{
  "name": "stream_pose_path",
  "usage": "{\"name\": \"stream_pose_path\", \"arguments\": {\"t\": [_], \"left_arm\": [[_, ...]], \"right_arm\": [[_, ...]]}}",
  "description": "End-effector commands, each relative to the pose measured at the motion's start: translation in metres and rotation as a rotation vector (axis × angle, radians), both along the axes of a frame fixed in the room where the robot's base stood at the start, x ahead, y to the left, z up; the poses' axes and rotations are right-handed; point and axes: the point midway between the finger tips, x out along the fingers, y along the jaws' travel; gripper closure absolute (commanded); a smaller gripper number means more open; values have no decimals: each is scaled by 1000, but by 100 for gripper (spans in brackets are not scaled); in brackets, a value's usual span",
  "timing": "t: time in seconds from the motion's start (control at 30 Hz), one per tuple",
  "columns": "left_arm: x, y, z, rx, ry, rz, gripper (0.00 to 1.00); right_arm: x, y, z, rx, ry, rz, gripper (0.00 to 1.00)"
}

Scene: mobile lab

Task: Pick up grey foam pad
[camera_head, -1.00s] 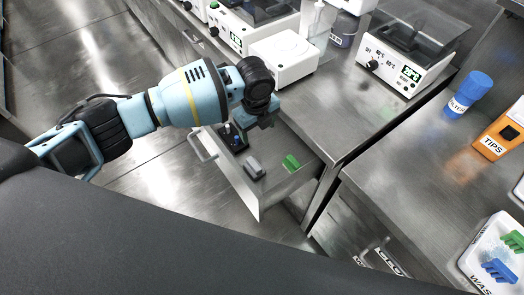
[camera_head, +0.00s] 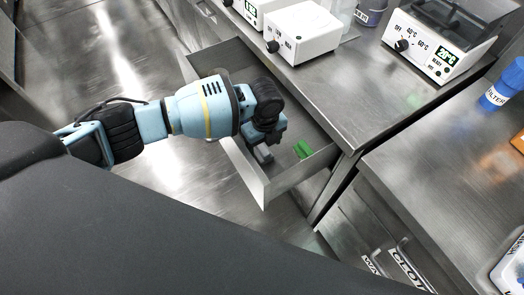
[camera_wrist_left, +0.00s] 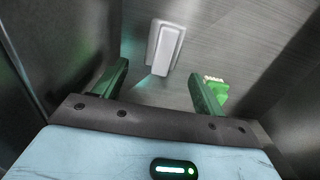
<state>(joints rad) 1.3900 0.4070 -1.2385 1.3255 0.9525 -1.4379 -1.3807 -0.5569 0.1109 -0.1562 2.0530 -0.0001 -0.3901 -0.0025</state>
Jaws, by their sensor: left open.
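The grey foam pad (camera_head: 264,155) lies on the floor of the open drawer (camera_head: 300,179). In the head view my left gripper (camera_head: 267,139) is over the pad and partly covers it. In the left wrist view the pad (camera_wrist_left: 165,47) is a pale, oblong block just beyond the open fingers. It shows between the two fingers of the left gripper (camera_wrist_left: 160,76), which hold nothing. My right gripper is not in view.
A green piece (camera_head: 303,149) lies in the drawer to the right of the pad; it also shows beside the right finger in the wrist view (camera_wrist_left: 215,92). The drawer walls stand close around the gripper. A white device (camera_head: 302,35) stands on the bench above.

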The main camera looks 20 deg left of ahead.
Motion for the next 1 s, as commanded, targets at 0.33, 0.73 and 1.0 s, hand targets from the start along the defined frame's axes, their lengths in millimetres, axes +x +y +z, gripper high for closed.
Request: {"name": "stream_pose_path", "arguments": {"t": [0.33,0.73,1.0], "left_arm": [[8,7,-35,0,2,1,29],[8,7,-51,-1,1,0,29],[8,7,-51,-1,1,0,59]], "right_arm": [[-4,0,-7,0,10,1,64],[-2,0,-7,0,5,0,64],[-2,0,-7,0,6,0,64]]}}
